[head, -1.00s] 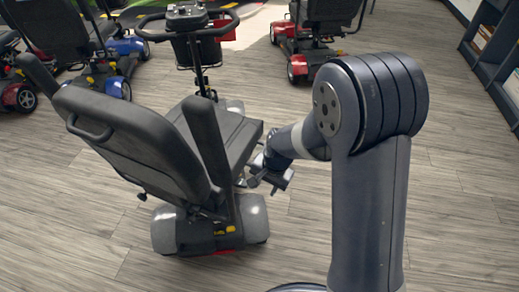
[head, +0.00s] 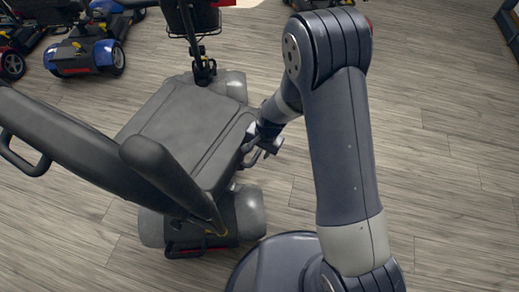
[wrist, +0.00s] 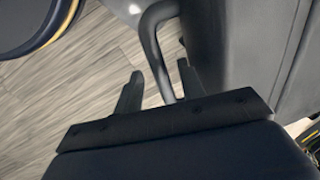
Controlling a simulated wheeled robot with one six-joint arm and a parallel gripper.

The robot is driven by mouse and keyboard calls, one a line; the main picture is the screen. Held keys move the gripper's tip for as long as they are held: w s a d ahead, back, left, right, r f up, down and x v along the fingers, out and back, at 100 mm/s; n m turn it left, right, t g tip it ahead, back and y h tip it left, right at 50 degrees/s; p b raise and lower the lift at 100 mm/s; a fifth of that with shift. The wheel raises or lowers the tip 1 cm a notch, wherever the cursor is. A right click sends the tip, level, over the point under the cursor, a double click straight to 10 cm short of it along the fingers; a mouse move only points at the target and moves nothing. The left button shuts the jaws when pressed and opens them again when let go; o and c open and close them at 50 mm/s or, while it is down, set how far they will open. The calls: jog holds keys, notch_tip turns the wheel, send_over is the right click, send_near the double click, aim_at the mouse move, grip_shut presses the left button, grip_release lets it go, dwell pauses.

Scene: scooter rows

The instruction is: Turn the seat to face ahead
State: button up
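The scooter seat is black, with its cushion (head: 185,125) in the middle left of the head view and its tall backrest (head: 75,150) at lower left. The cushion's front points up and to the right, at an angle to the scooter's steering column (head: 197,50). My gripper (head: 255,152) is low beside the cushion's right edge. In the wrist view, my gripper (wrist: 158,88) has its two fingers apart, with a bent grey bar (wrist: 155,38) by the seat running between them. The bar lies nearer the right finger; I cannot tell whether they touch.
A rear wheel (head: 250,212) and the grey front wheel cover (head: 232,85) stand close to the seat. A blue scooter (head: 85,55) is parked at upper left. Wooden floor (head: 430,150) is clear on the right. My round base is near the rear wheel.

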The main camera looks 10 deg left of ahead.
grip_shut()
dwell(0.4)
jog(key=shift+w, duration=0.1)
